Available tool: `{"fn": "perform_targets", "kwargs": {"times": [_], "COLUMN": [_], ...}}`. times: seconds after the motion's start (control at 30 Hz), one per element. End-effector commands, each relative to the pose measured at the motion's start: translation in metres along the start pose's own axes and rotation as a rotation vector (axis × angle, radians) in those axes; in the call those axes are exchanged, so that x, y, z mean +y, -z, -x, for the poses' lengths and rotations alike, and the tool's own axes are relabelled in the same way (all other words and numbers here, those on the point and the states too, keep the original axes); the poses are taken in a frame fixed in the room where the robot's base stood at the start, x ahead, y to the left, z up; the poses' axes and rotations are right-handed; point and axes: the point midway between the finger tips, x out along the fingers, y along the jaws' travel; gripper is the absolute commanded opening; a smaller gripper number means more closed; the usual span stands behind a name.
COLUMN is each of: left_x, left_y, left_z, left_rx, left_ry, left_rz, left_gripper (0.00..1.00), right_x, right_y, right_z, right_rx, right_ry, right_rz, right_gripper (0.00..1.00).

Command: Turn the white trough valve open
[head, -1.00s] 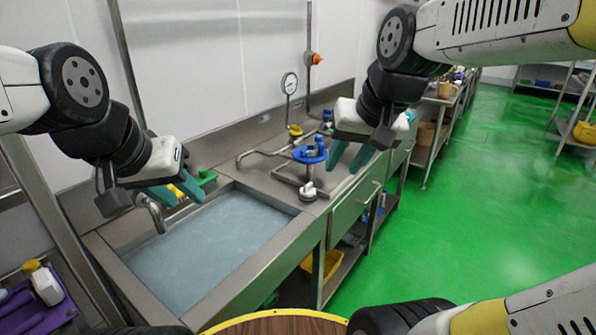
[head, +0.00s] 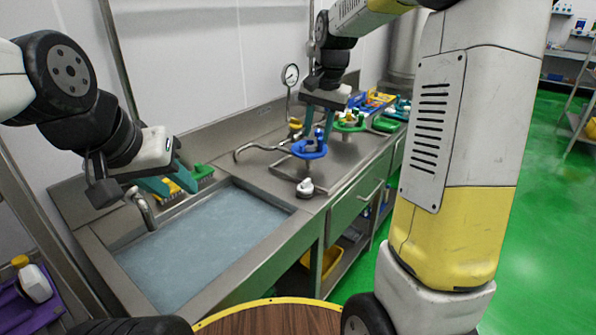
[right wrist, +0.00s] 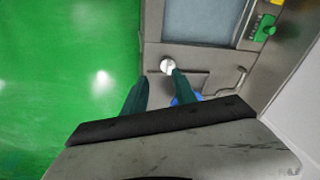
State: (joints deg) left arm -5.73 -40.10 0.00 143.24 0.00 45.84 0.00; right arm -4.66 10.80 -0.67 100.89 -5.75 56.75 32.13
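The white trough valve (head: 305,187) is a small white knob on the steel counter, at the right front corner of the water-filled trough (head: 215,245). It also shows in the right wrist view (right wrist: 167,66), just beyond the tip of one finger. My right gripper (head: 319,128) is open and empty, pointing down above the counter behind the valve and close over a blue ring-shaped piece (head: 309,149). In the right wrist view my right gripper (right wrist: 152,80) has its fingers apart. My left gripper (head: 173,186) is open and empty over the trough's back left edge.
A pressure gauge (head: 291,75) stands on a post behind the counter. A curved metal pipe (head: 262,149) lies left of the blue ring. A green ring-shaped piece (head: 350,124) and trays are further right.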

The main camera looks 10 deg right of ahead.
Motion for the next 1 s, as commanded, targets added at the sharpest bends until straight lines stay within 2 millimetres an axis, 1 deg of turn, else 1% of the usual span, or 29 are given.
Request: {"fn": "perform_targets", "kwargs": {"times": [0.03, 0.17, 0.2, 0.27, 0.3, 0.4, 0.5, 0.67, 0.77, 1.0], "left_x": [0.0, 0.0, 0.0, 0.0, 0.0, 0.0, 0.0, 0.0, 0.0, 0.0], "left_y": [0.0, 0.0, 0.0, 0.0, 0.0, 0.0, 0.0, 0.0, 0.0, 0.0], "left_z": [0.0, 0.0, 0.0, 0.0, 0.0, 0.0, 0.0, 0.0, 0.0, 0.0], "left_rx": [0.0, 0.0, 0.0, 0.0, 0.0, 0.0, 0.0, 0.0, 0.0, 0.0], "left_ry": [0.0, 0.0, 0.0, 0.0, 0.0, 0.0, 0.0, 0.0, 0.0, 0.0], "left_rz": [0.0, 0.0, 0.0, 0.0, 0.0, 0.0, 0.0, 0.0, 0.0, 0.0], "left_gripper": [0.36, 0.36, 0.36, 0.36, 0.36, 0.36, 0.36, 0.36, 0.36, 0.36], "right_x": [-0.006, -0.018, -0.021, -0.025, -0.027, -0.031, -0.033, -0.034, -0.032, -0.026], "right_y": [0.013, 0.041, 0.048, 0.058, 0.063, 0.073, 0.08, 0.083, 0.082, 0.076], "right_z": [-0.018, -0.06, -0.074, -0.095, -0.109, -0.139, -0.161, -0.178, -0.186, -0.223], "right_rx": [-0.02, -0.056, -0.066, -0.08, -0.088, -0.105, -0.114, -0.121, -0.121, -0.123], "right_ry": [-0.019, -0.067, -0.083, -0.105, -0.12, -0.153, -0.176, -0.193, -0.194, -0.195], "right_rz": [-0.031, -0.119, -0.145, -0.184, -0.208, -0.26, -0.298, -0.327, -0.33, -0.327], "right_gripper": [0.34, 0.34, 0.34, 0.34, 0.34, 0.34, 0.34, 0.34, 0.34, 0.34]}}
